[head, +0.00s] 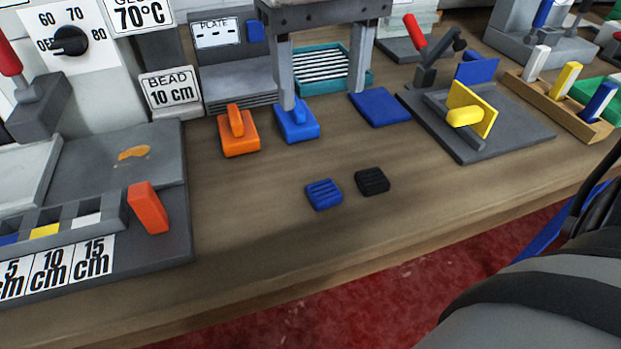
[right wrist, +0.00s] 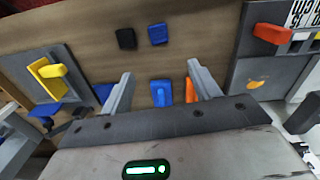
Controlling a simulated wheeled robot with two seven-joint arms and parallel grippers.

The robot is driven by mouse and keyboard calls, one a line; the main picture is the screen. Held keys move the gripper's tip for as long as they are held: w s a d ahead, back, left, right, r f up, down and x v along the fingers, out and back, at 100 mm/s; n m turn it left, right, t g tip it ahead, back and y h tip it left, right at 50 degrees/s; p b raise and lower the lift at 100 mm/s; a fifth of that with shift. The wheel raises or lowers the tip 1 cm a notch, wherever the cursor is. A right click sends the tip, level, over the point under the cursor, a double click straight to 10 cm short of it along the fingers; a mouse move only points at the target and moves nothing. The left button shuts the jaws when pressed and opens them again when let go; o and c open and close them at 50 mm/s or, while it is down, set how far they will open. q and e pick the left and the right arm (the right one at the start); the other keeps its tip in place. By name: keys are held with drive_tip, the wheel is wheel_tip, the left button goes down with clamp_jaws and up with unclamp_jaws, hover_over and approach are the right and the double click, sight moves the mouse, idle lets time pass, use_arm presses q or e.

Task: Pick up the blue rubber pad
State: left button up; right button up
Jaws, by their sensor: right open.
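The blue rubber pad (head: 323,194) is a small ribbed square lying flat on the wooden bench in the head view. A black ribbed pad (head: 372,181) lies close to its right, apart from it. In the right wrist view the blue pad (right wrist: 158,34) is near the top, beyond the fingertips, with the black pad (right wrist: 126,38) to its left. My right gripper (right wrist: 160,70) is open, its two fingers spread with nothing held between them. In the head view only my right arm shows, at lower right. My left gripper is not in view.
An orange-handled block (head: 238,135) and a blue-handled block (head: 296,123) stand behind the pads. A flat blue plate (head: 379,107) and a grey fixture with a yellow clamp (head: 465,116) are behind right. Bare bench (head: 255,240) lies around the pads, up to its front edge.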

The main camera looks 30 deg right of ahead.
drive_tip(key=b, duration=0.1)
hover_over(319, 183)
drive_tip(key=f, duration=0.8)
drive_tip(key=shift+s+f, duration=0.3)
drive_tip(key=shift+s, duration=0.05)
drive_tip(key=shift+w+f+b, duration=0.15)
drive_tip(key=shift+f, duration=1.45)
drive_tip(key=shift+w+f+b, duration=0.15)
drive_tip(key=shift+f, duration=1.4)
drive_tip(key=c, duration=1.1)
